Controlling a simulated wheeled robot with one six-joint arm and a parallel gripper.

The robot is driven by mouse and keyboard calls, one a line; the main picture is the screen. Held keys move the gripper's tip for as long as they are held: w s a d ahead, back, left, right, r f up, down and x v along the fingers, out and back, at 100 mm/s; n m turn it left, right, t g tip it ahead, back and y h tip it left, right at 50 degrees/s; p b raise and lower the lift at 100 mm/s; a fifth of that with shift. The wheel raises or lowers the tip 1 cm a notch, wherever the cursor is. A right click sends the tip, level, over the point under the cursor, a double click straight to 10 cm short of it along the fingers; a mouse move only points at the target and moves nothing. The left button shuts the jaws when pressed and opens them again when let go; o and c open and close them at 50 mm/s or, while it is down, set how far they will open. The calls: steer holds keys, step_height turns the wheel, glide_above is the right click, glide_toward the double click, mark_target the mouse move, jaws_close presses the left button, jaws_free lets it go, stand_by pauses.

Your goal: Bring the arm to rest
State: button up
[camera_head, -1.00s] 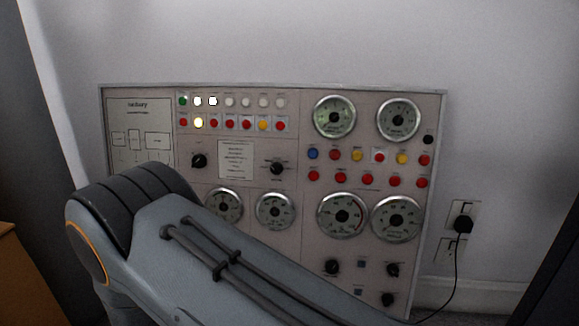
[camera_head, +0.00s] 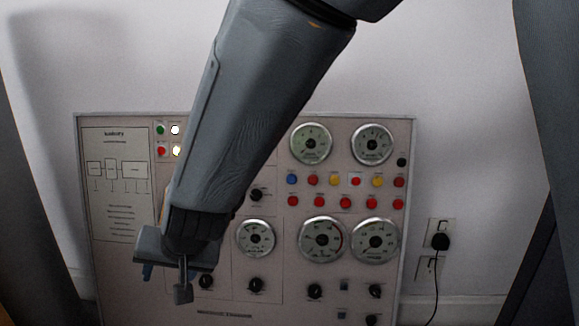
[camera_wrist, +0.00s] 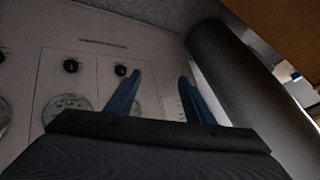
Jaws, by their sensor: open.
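My arm crosses the head view from the top centre down to the lower left, in front of the control panel (camera_head: 115,215). My gripper (camera_head: 176,272) is at its lower end, before the panel's lower left part. In the wrist view, the two blue fingers of my gripper (camera_wrist: 160,78) stand well apart with nothing between them. The panel (camera_wrist: 100,60) shows upside down there, with its knobs and gauges beyond the fingers. My arm hides part of the panel's lamps and buttons in the head view. Whether the gripper touches the panel cannot be told.
A wall socket with a black plug (camera_head: 440,242) and hanging cable is right of the panel. A pale wall (camera_head: 460,100) stands behind. Dark upright shapes edge the head view on both sides. In the wrist view, an orange-brown surface (camera_wrist: 285,25) is at upper right.

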steer(key=s+d+r+n+g+h, duration=0.2)
steer(key=s+d, duration=0.7)
steer(key=d, duration=0.2)
steer(key=s+d+r+n+g+h, duration=0.2)
steer(key=s+d+n+g, duration=0.1)
steer(key=s+d, duration=0.75)
steer(key=d+r+m+p, duration=0.2)
steer(key=d+r+p, duration=0.5)
steer(key=p, duration=0.6)
steer(key=w+d+r+m+h+p, duration=0.1)
steer(key=d+r+m+p, duration=0.1)
steer(key=d+r+p, duration=0.5)
steer(key=d+r+m+p, duration=0.3)
steer(key=d+r+p, duration=0.4)
steer(key=r+p, duration=0.8)
steer(key=p, duration=0.3)
steer(key=shift+w+d+h+p, duration=0.3)
steer(key=shift+w, duration=0.05)
